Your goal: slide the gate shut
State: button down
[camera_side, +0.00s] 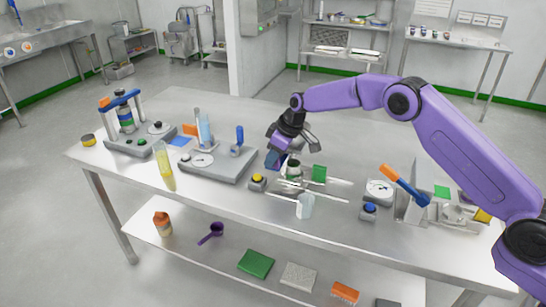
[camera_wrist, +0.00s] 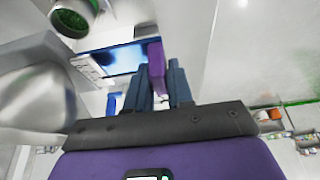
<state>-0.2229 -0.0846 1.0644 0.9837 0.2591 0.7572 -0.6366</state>
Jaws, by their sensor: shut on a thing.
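The gate assembly sits on the steel table by the near edge, with pale flat rails (camera_side: 326,196), a small round cup (camera_side: 294,169) and an upright green plate (camera_side: 319,174). My gripper (camera_side: 275,160) is low at the left end of this assembly. In the wrist view my two dark blue fingers (camera_wrist: 160,88) are shut on a purple upright piece (camera_wrist: 156,66), which looks like the gate's handle. A blue plate (camera_wrist: 118,60) lies just beyond it. The gate's sliding part is largely hidden by my gripper, so I cannot tell how far open it is.
A yellow-topped button box (camera_side: 257,182) stands close to the left, and a clear beaker (camera_side: 305,206) in front. A grey scale base (camera_side: 217,166) stands further left. A dial (camera_side: 379,190) and blue-topped button box (camera_side: 369,211) stand to the right.

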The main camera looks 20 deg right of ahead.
jog(key=shift+s+d, duration=1)
jog(key=shift+d, duration=0.1)
jog(key=c, duration=1.1)
grip_release()
jog(key=shift+s, duration=0.1)
jog(key=shift+r, duration=0.1)
jog(key=v, duration=1.7)
jog(key=shift+r, duration=0.1)
